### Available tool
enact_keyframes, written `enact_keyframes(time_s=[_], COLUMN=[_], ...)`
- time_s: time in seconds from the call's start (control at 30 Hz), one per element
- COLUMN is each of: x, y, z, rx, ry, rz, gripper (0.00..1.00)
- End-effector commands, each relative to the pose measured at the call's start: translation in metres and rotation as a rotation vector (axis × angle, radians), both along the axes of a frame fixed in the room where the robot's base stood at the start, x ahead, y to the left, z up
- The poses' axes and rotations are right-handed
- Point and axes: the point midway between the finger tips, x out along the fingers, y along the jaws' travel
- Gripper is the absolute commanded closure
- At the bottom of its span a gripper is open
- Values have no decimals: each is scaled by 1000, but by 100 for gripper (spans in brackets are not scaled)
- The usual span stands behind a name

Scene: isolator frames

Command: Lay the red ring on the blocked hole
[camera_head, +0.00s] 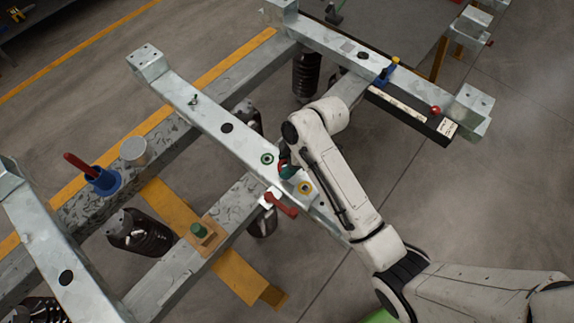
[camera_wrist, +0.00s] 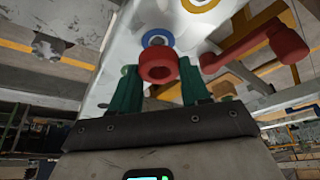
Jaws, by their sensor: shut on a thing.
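My gripper (camera_wrist: 160,90) has green fingers and is shut on the red ring (camera_wrist: 158,54), which sits between the fingertips in the wrist view. In the head view my gripper (camera_head: 287,170) is over the middle grey beam (camera_head: 245,142), and only a bit of red shows beside it. A blue ring (camera_wrist: 157,38) lies on the beam just beyond the red ring. A yellow ring (camera_wrist: 200,4) lies further off; it also shows in the head view (camera_head: 304,188). A green-looking ring (camera_head: 267,158) lies left of my gripper. A bolt-like piece (camera_head: 193,99) stands up from the beam further back.
A red handle (camera_head: 282,204) juts out close to my gripper; it is large in the wrist view (camera_wrist: 265,48). A bare dark hole (camera_head: 227,128) is in the beam. A blue holder (camera_head: 104,182) and grey cylinder (camera_head: 133,151) stand at left. A black tray (camera_head: 410,113) is at right.

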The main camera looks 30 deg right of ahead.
Motion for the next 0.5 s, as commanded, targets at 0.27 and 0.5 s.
enact_keyframes(time_s=[0.27,0.5], x=[-2,-2], y=[0,0], z=[-24,-25], rx=[0,0], ry=[2,2], rz=[-1,0], gripper=[83,83])
